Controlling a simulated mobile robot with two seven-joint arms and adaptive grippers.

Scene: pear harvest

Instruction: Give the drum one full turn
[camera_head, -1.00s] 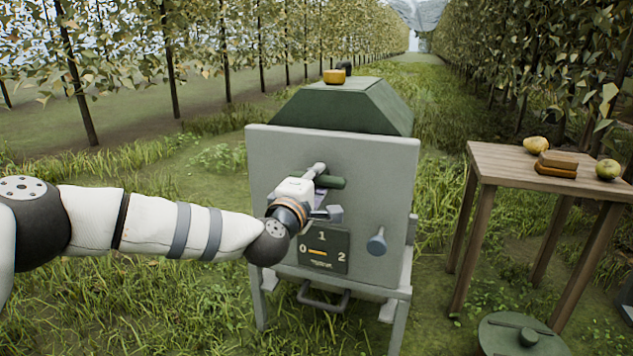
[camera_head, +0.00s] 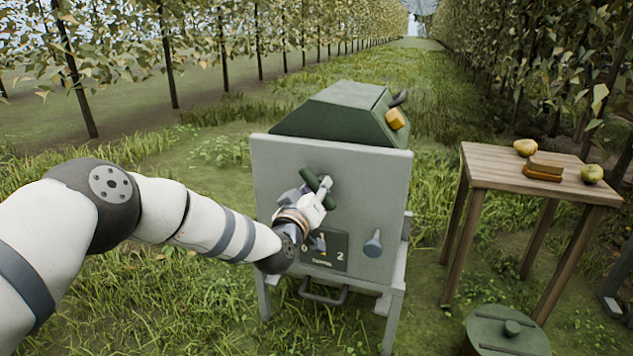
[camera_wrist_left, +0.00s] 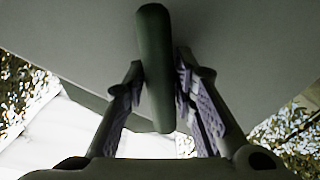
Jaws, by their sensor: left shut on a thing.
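The dark green, flat-sided drum (camera_head: 330,112) shows above and behind a grey upright panel (camera_head: 370,180). Its yellow block (camera_head: 396,119) sits on the right sloping side, with a dark knob beside it. The green crank grip (camera_head: 310,179) is in front of the panel, tilted. My left gripper (camera_head: 313,194) is shut on this grip. In the left wrist view the green grip (camera_wrist_left: 154,60) stands between the two fingers (camera_wrist_left: 162,95). The far part of the crank is partly hidden by my gripper. My right gripper is out of view.
A dial plate (camera_head: 337,249) with numbers and a blue-grey knob (camera_head: 373,243) are low on the panel. A wooden table (camera_head: 490,165) with fruit and brown blocks stands to the right. A green round lid (camera_head: 485,330) is at the lower right. Grass surrounds the stand.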

